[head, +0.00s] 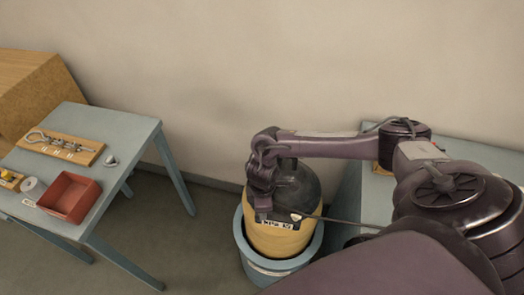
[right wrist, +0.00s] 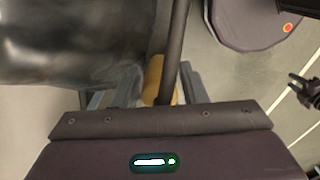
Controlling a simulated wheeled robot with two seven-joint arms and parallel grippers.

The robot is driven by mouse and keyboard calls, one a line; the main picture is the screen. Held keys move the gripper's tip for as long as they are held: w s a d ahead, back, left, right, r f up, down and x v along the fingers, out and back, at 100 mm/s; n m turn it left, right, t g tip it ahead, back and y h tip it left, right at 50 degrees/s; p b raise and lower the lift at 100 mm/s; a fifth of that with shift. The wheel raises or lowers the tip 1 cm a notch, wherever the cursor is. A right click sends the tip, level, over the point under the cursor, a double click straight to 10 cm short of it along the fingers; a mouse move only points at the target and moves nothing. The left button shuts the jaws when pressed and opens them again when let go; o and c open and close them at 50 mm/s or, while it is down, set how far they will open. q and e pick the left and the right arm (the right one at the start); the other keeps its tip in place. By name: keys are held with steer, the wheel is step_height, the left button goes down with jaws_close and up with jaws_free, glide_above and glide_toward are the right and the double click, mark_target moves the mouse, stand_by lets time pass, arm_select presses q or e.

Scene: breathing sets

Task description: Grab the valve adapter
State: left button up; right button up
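My right arm reaches in from the right in the head view. Its gripper (head: 261,198) points down at the left side of the dark top of a yellow cylinder (head: 276,238). Its fingers are dark and blurred against the cylinder, so I cannot tell whether they are open or shut. A small grey cone-shaped piece (head: 111,161) lies on the left table; I cannot tell whether it is the valve adapter. In the right wrist view a dark rod (right wrist: 176,50) runs down the middle. A small dark claw (right wrist: 305,88) at the right edge looks like my left gripper, its state unclear.
The cylinder stands in a blue-grey round holder (head: 283,267). The left table (head: 128,132) carries a wooden board with metal parts (head: 61,147), a red tray (head: 90,205) and a grey roll (head: 29,184). Another table (head: 343,211) stands behind my right arm. Floor is clear between.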

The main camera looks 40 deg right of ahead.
steer(key=c, duration=0.7)
jaws_close()
steer(key=shift+r, duration=0.1)
